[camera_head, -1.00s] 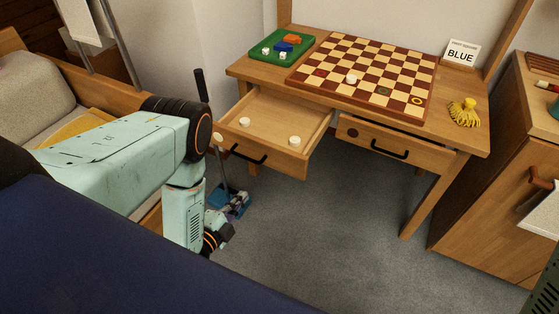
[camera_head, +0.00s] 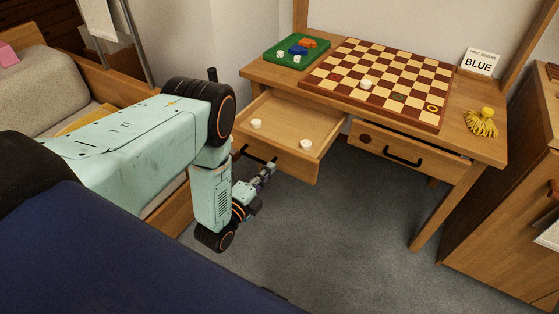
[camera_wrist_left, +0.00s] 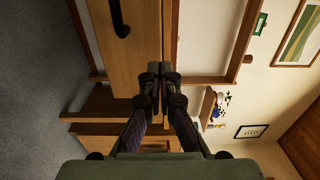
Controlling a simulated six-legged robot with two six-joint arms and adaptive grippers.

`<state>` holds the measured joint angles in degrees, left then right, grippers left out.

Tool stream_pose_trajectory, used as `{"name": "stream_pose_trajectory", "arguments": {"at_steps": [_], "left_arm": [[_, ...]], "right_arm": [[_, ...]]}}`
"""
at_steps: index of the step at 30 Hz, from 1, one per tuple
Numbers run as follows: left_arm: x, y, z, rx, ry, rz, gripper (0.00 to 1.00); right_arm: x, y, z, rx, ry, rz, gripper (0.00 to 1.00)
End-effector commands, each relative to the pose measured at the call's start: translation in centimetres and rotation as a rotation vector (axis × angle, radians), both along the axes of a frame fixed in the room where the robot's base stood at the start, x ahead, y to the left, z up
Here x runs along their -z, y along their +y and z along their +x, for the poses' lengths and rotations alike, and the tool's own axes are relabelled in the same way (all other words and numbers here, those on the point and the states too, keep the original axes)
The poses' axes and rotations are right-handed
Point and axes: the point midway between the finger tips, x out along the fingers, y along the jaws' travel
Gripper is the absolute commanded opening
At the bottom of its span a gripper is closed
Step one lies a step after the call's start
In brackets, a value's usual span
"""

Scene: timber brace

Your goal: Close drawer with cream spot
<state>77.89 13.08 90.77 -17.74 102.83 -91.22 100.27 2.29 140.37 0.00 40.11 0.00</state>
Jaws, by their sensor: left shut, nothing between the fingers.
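The left drawer (camera_head: 287,161) of the desk is pulled out, with two cream discs (camera_head: 256,123) (camera_head: 306,143) inside. My arm hides the left end of its front, and I see no cream spot there now. Its dark handle (camera_head: 259,154) is partly visible and also shows in the left wrist view (camera_wrist_left: 119,20). My left gripper (camera_head: 272,164) is shut and empty just in front of the drawer front. In the left wrist view its fingertips (camera_wrist_left: 158,72) overlap the front's edge; I cannot tell whether they touch. My right gripper is out of view.
A checkerboard (camera_head: 380,80), a green tray (camera_head: 297,51), a BLUE sign (camera_head: 480,62) and a yellow tassel (camera_head: 481,122) are on the desk. A cabinet (camera_head: 510,220) stands at right. Grey floor is clear under the desk.

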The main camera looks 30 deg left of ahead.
Motion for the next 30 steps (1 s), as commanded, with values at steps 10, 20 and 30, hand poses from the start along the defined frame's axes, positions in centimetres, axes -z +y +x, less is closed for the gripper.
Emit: {"name": "stream_pose_trajectory", "arguments": {"at_steps": [10, 20, 30], "left_arm": [[0.1, -0.6, 5.2, 0.001, -0.002, 0.000, 0.00], [0.0, -0.6, 6.1, -0.001, 0.001, -0.001, 0.00], [0.0, -0.6, 6.7, 0.000, -0.003, 0.000, 0.00]], "right_arm": [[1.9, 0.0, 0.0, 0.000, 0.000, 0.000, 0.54], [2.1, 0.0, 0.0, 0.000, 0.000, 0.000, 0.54], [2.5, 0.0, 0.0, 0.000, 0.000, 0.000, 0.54]]}}
